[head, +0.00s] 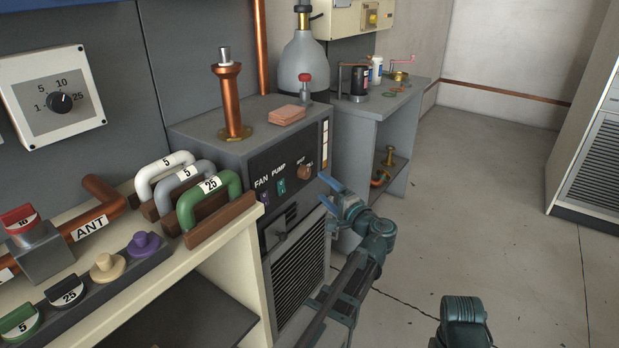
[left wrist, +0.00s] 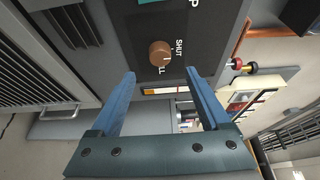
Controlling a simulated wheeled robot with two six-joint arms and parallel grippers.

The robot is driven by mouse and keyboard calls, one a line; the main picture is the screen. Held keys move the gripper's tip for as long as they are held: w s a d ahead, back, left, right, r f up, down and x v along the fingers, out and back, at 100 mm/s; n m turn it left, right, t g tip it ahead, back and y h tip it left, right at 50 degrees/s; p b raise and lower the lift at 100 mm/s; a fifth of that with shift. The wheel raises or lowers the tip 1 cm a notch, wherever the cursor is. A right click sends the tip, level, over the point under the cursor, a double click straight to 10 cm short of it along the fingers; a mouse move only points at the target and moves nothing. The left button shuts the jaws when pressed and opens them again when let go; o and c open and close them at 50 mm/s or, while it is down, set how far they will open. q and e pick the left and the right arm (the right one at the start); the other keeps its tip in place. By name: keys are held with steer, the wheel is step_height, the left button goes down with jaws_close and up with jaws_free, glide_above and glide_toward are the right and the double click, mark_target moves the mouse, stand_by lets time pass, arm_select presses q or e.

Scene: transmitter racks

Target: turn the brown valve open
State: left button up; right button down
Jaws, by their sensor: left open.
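The brown valve (head: 304,172) is a small round knob on the dark front panel of the grey cabinet, right of the FAN and PUMP switches. In the left wrist view the brown valve (left wrist: 161,53) sits ahead of the fingertips, between their lines, with the label SHUT beside it and a partly read label ending in LL. My left gripper (head: 323,190) is open, its blue fingers just right of the panel and apart from the knob. The left wrist view shows the open gripper (left wrist: 161,74) empty. My right gripper is out of view.
A FAN switch (head: 265,197) and a PUMP switch (head: 282,187) are left of the knob. A green handle (head: 207,200) is on the left bench. The floor (head: 490,180) at right is clear.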

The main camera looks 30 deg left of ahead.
mark_target(307, 174)
arm_select(q)
steer(key=x, duration=0.8)
steer(key=shift+w+a, duration=0.1)
steer(key=shift+c, duration=0.2)
jaws_close()
